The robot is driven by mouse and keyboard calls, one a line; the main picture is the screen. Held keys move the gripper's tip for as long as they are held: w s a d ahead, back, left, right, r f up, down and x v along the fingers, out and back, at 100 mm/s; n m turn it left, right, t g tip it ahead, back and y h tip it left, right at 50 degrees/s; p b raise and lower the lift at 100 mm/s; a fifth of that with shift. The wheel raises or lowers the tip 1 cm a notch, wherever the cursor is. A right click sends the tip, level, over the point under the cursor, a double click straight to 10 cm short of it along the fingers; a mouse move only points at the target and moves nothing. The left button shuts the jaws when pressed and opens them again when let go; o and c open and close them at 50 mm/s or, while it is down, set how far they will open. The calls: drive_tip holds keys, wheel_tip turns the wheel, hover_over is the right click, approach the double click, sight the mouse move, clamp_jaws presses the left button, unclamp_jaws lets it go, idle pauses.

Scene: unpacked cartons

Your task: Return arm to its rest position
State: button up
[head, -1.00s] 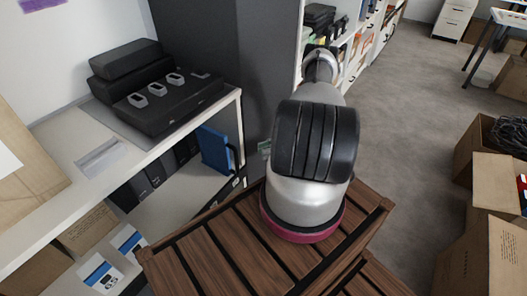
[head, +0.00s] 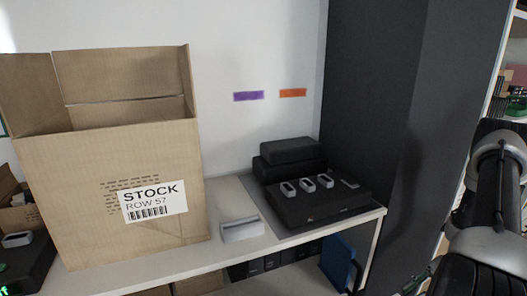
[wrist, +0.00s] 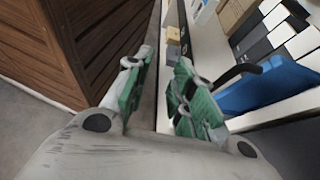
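My gripper (wrist: 162,78) is open in the wrist view. Its two fingers with green pads stand apart, and nothing is between them. A blue binder (wrist: 265,88) is to the right of the fingers, with the white shelf around it. In the head view my arm is at the right edge, in front of the dark grey cabinet (head: 375,130). Most of the arm is cut off there, and the fingers cannot be made out clearly.
The white shelf (head: 200,268) holds an open carton (head: 90,230) marked STOCK ROW 57. A black device stack (head: 325,204) and a small white holder (head: 241,229) are beside it. The blue binder (head: 340,263) stands below. Grey floor (wrist: 35,125) shows in the wrist view.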

wheel_tip(320, 180, up, 23)
drive_tip(key=a+n+g+h, duration=0.1)
drive_tip(key=a+n+h, duration=0.1)
drive_tip(key=n+h, duration=0.6)
drive_tip(key=s+a+r+n+t+h, duration=0.1)
drive_tip(key=s+a+r+n+t, duration=0.1)
drive_tip(key=r, duration=0.4)
drive_tip(key=s+a+r+n+t+h, duration=0.2)
drive_tip(key=a+r+t, duration=0.1)
drive_tip(key=a+r, duration=0.2)
drive_tip(key=s+a+r+n+t+h, duration=0.1)
drive_tip(key=s+a+r+n+t, duration=0.1)
drive_tip(key=r, duration=0.6)
drive_tip(key=shift+s+a+n+t, duration=0.4)
drive_tip(key=shift+s+a+n, duration=0.2)
drive_tip(key=shift+a, duration=0.15)
